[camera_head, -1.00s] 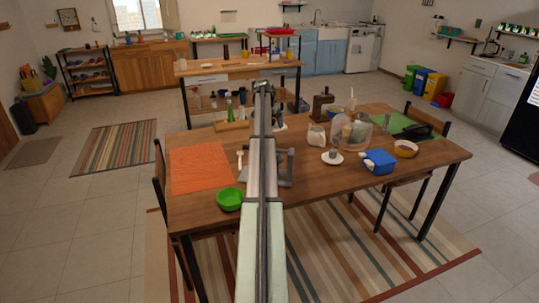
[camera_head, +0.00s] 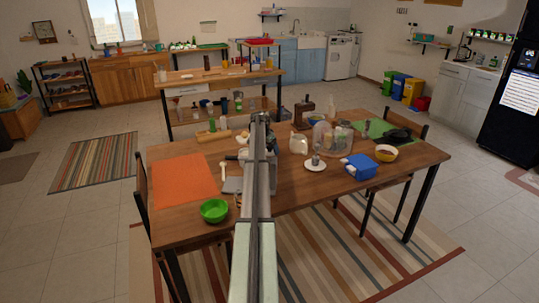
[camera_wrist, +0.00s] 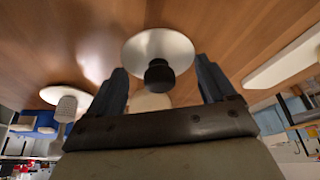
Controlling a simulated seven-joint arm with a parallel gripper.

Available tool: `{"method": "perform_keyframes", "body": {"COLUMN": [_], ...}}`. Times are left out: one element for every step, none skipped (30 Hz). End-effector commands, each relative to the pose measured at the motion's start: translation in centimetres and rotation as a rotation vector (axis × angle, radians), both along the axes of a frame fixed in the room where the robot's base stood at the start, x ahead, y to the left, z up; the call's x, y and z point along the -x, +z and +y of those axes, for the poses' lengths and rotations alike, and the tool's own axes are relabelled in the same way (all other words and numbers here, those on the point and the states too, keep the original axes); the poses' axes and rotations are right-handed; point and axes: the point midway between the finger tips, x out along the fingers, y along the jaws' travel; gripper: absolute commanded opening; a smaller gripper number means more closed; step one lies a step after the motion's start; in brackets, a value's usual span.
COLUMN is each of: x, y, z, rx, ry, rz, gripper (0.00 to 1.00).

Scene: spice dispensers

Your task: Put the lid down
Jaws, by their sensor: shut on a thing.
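In the wrist view, a round pale lid (camera_wrist: 145,45) with a black knob (camera_wrist: 159,77) lies between the two fingers of my gripper (camera_wrist: 163,85). My gripper is shut on the lid by its knob, with the wooden table (camera_wrist: 60,35) behind it. The finger contact on the knob is not clear. In the head view my arm hides the gripper and the lid, over the middle of the table (camera_head: 290,195).
A green bowl (camera_head: 214,211) and an orange mat (camera_head: 186,181) lie left. Bare table shows at the front right.

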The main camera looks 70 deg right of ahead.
Motion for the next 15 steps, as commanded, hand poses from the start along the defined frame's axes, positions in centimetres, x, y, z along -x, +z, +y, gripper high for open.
{"method": "perform_keyframes", "body": {"x": [0.0,0.0,0.0,0.0,0.0,0.0,0.0,0.0,0.0,0.0,0.0,0.0,0.0,0.0,0.0], "y": [-0.5,-0.8,-1.4,-1.8,-2.2,-2.7,-2.9,-3.1,-3.2,-3.3,-3.2,-3.2,-3.2,-3.2,-3.2], "z": [0.0,0.0,0.0,0.0,0.0,0.0,0.0,0.0,0.0,0.0,0.0,0.0,0.0,0.0,0.0], "rx": [0.000,-0.001,-0.001,-0.001,-0.001,-0.001,-0.001,-0.001,0.000,0.000,0.000,0.000,0.000,0.000,0.000], "ry": [0.000,0.000,0.000,0.000,0.000,0.000,0.000,0.000,0.000,0.000,0.000,0.000,0.000,0.000,0.000], "rz": [0.001,0.000,0.000,0.000,0.000,0.000,0.000,0.000,0.000,0.000,0.000,0.000,0.000,0.000,0.000], "gripper": [0.54,0.54,0.54,0.54,0.54,0.54,0.54,0.54,0.54,0.54,0.54,0.54,0.54,0.54,0.54]}}
